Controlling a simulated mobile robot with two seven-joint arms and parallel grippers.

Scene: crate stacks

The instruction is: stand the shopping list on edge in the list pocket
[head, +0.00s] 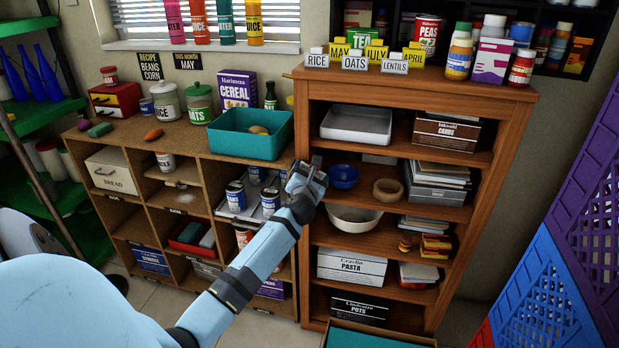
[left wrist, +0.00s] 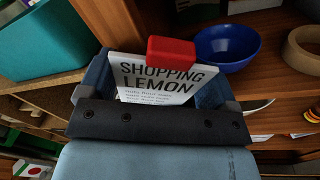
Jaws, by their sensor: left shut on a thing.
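The shopping list is a white card (left wrist: 150,80) with dark print reading SHOPPING and LEMON in the left wrist view. A red block (left wrist: 183,50) sits at its top right corner; I cannot tell whether it is part of the list. My left gripper (left wrist: 155,95) is shut on the list. In the head view my left gripper (head: 307,178) is at the left front edge of the wooden shelf unit, and the list is too small there to make out clearly. I cannot make out the list pocket in either view. My right gripper is not in view.
A teal bin (head: 252,146) stands just left of the gripper on the low cubby unit. A blue bowl (head: 342,177) and a tan ring (head: 388,190) lie to its right on a shelf. A white bowl (head: 353,218) is below. The shelf unit's top (head: 410,75) carries cards and containers.

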